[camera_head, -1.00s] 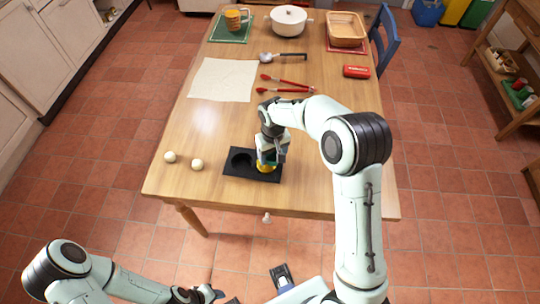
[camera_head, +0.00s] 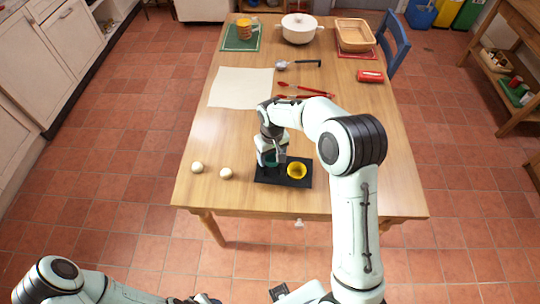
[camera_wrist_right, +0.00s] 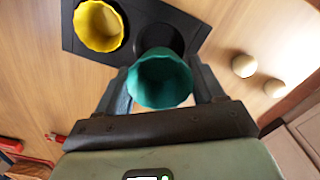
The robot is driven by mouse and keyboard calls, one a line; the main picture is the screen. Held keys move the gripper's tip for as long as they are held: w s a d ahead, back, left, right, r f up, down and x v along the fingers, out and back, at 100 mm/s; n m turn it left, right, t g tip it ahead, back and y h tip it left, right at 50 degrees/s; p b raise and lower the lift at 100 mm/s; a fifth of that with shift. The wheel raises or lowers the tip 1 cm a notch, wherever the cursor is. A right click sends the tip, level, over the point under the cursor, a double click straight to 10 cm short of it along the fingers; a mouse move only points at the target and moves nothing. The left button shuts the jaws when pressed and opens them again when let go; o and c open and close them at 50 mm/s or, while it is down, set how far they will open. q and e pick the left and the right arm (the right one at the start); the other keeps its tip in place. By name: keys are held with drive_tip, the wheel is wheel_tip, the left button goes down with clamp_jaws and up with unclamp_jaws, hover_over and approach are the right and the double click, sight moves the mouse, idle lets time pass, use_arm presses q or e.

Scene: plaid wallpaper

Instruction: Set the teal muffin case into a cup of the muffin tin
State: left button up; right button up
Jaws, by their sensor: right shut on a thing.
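The teal muffin case (camera_wrist_right: 160,80) sits between the fingers of my right gripper (camera_wrist_right: 162,88), which is shut on it. In the head view my right gripper (camera_head: 271,158) is over the left part of the black muffin tin (camera_head: 306,184), with a bit of teal showing. The tin (camera_wrist_right: 188,17) has two cups. One holds a yellow muffin case (camera_head: 297,170). The other cup (camera_wrist_right: 160,38) looks empty and lies just beyond the teal case in the wrist view; whether the case touches it I cannot tell. My left gripper (camera_head: 205,299) is partly cut off at the bottom edge.

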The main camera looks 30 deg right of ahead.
use_arm(q)
drive_tip(key=shift+d, duration=0.1)
use_arm(e)
drive_tip(key=shift+d, duration=0.1)
drive_tip(key=shift+s+f+b, duration=0.1)
drive_tip(key=shift+f+b, duration=1.3)
drive_tip(key=shift+f, duration=1.7)
use_arm(q)
drive_tip(key=shift+s+f, duration=0.65)
drive_tip(key=shift+f, duration=0.3)
drive_tip(key=shift+s+f, duration=0.6)
drive_tip(key=shift+f, duration=0.3)
use_arm(e)
drive_tip(key=shift+s+f, duration=0.25)
drive_tip(key=shift+f, duration=0.1)
drive_tip(key=o, duration=1.1)
drive_tip(key=shift+o, duration=0.4)
wheel_tip(320, 180, up, 15)
drive_tip(key=shift+w+f+p, duration=0.15)
drive_tip(key=shift+p, duration=0.2)
use_arm(q)
drive_tip(key=shift+w+r, duration=0.4)
drive_tip(key=shift+r, duration=0.15)
